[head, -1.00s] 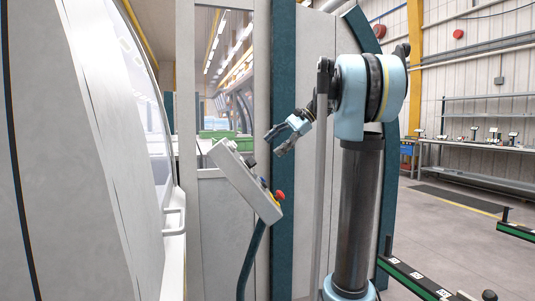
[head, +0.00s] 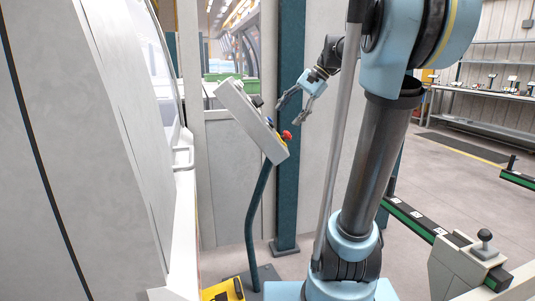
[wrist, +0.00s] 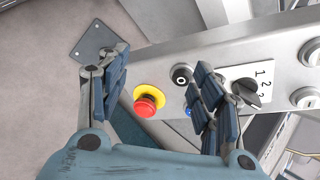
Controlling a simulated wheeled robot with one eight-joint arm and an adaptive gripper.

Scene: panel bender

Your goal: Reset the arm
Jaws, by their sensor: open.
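My gripper (head: 303,98) is open and empty, to the right of the tilted control panel (head: 246,124) in the head view. The panel stands on a dark curved post (head: 253,225). In the wrist view, my gripper (wrist: 160,95) has its two fingers spread over the panel face (wrist: 232,48). A red emergency button (wrist: 146,104) on a yellow ring shows between the fingers; it also shows in the head view (head: 287,135). A black rotary switch (wrist: 247,92) with number marks lies beside the right finger. A blue button (wrist: 188,112) is partly hidden by that finger.
A large grey machine cover (head: 85,140) fills the left side. A teal column (head: 289,190) and pale wall panels stand behind the control panel. A rail (head: 410,217) and a joystick box (head: 485,250) are at the lower right. Open floor lies at the right.

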